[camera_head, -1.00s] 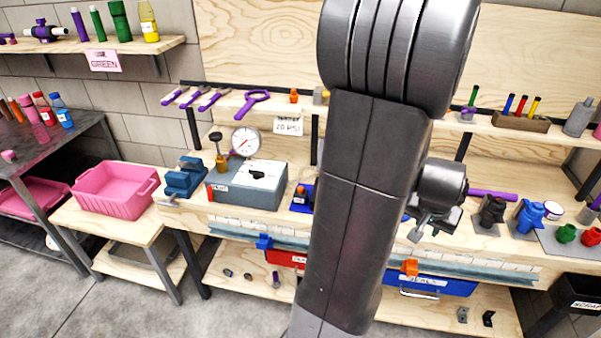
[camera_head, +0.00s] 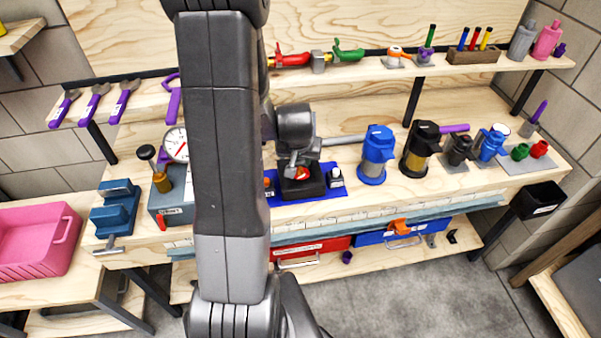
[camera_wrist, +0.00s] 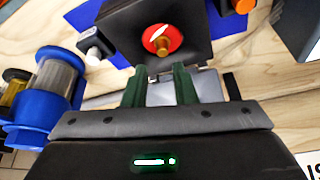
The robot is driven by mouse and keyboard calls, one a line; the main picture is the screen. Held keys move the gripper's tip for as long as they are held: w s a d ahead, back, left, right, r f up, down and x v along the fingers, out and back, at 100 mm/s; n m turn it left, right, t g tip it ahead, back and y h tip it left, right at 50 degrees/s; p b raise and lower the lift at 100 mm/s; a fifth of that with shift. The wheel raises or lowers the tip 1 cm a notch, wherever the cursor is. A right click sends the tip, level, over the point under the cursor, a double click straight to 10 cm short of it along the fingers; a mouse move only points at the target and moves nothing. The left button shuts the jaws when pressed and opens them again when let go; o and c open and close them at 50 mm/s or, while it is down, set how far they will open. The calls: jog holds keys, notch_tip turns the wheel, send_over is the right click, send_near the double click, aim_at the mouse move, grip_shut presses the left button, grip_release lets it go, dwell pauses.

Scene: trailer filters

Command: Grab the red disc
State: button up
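The red disc (camera_wrist: 151,36) sits in a square black holder (camera_wrist: 195,42), with a pale patch and a brass-coloured stem at its middle. In the head view the red disc (camera_head: 302,174) is a small patch in the black holder (camera_head: 312,189) on the blue mat (camera_head: 340,199). My gripper (camera_wrist: 158,72) has two green fingers spread apart, with nothing between them. The fingertips are at the holder's near edge in the wrist view, just short of the disc. In the head view my gripper (camera_head: 294,166) is right above the holder and partly hides the disc.
A blue-topped clear canister (camera_wrist: 48,90) stands left of my gripper in the wrist view. The blue (camera_head: 377,157) and black (camera_head: 420,152) canisters stand right of the holder. A shelf (camera_head: 345,73) runs behind. Bare bench lies in front of the canisters.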

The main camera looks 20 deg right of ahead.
aim_at(301, 168)
jog(key=x, duration=0.3)
jog(key=b+x, duration=0.1)
jog(key=shift+a+f, duration=0.3)
jog(key=shift+f, duration=0.15)
jog(key=shift+w+d+f, duration=0.15)
jog(key=shift+f, duration=0.15)
grip_shut()
